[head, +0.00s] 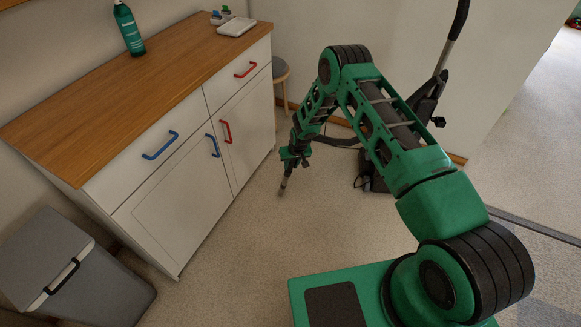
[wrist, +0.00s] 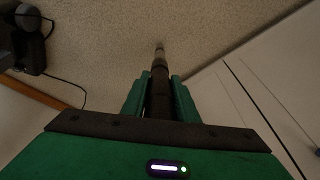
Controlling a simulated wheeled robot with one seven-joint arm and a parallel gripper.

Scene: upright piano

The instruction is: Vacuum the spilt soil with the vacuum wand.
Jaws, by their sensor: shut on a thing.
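My gripper (head: 292,158) is low over the floor in front of the white cabinet. It is shut on the vacuum wand (head: 284,183), a dark tube with a paler tip pointing down toward the floor. In the wrist view, the wand (wrist: 159,70) stands out between the green fingers of my gripper (wrist: 158,95). I cannot tell whether its tip touches the floor. No distinct patch of spilt soil can be made out on the speckled floor (wrist: 110,30).
A white cabinet (head: 178,195) with a wooden top stands left of my gripper. A grey bin (head: 45,250) is at the lower left. A black device with a pole (head: 425,105) stands behind my arm by the wall. A stool (head: 280,70) is beyond the cabinet. Floor between is clear.

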